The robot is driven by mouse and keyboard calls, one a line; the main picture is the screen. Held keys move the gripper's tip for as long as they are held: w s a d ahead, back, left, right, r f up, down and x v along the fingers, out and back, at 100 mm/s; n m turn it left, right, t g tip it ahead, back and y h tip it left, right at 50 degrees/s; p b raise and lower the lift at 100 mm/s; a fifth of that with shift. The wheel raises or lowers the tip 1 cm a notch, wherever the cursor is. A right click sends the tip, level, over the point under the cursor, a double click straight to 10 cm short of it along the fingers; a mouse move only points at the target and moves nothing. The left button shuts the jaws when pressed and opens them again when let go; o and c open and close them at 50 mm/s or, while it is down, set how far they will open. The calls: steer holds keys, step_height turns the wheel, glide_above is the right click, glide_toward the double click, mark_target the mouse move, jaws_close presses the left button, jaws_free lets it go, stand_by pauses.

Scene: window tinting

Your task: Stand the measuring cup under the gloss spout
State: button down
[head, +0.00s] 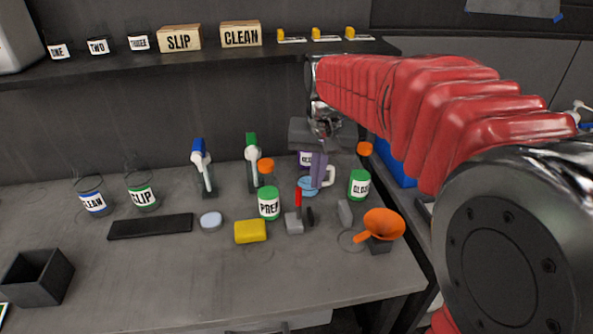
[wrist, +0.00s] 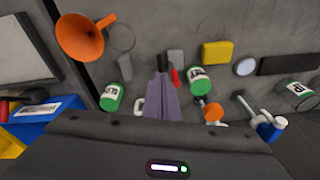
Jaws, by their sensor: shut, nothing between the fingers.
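A white handle (head: 329,176), probably the measuring cup's, shows beside my gripper (head: 317,184) among the bottles at the right of the bench. The handle also shows just left of my fingers in the wrist view (wrist: 139,106). The cup's body is mostly hidden by the fingers, and a pale blue round patch shows low there. My purple-grey fingers are shut, empty and point down in the wrist view (wrist: 161,76). A green bottle (head: 359,185), whose label seems to read GLOSS, stands right of the handle, with an orange top above. I cannot make out its spout clearly.
In front are a yellow sponge (head: 250,231), small grey blocks and an orange funnel (head: 383,224). Blue- and green-topped dispensers (head: 252,163) stand behind left. A black mat (head: 150,226) and labelled jars lie further left.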

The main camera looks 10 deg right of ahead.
steer(key=w+f+m+g, duration=0.1)
steer(key=w+f+g, duration=0.1)
steer(key=w+f, duration=0.6)
steer(key=w, duration=0.3)
steer(key=shift+w+a+m, duration=0.15)
steer(key=shift+a+m, duration=0.15)
step_height(320, 180, down, 10)
steer(key=shift+r, duration=0.15)
steer(key=shift+w+d, duration=0.1)
steer(key=shift+w, duration=0.1)
steer(key=shift+w+d, duration=0.4)
steer(key=shift+w, duration=0.4)
steer(key=shift+w+d, duration=0.35)
steer(key=shift+w, duration=0.45)
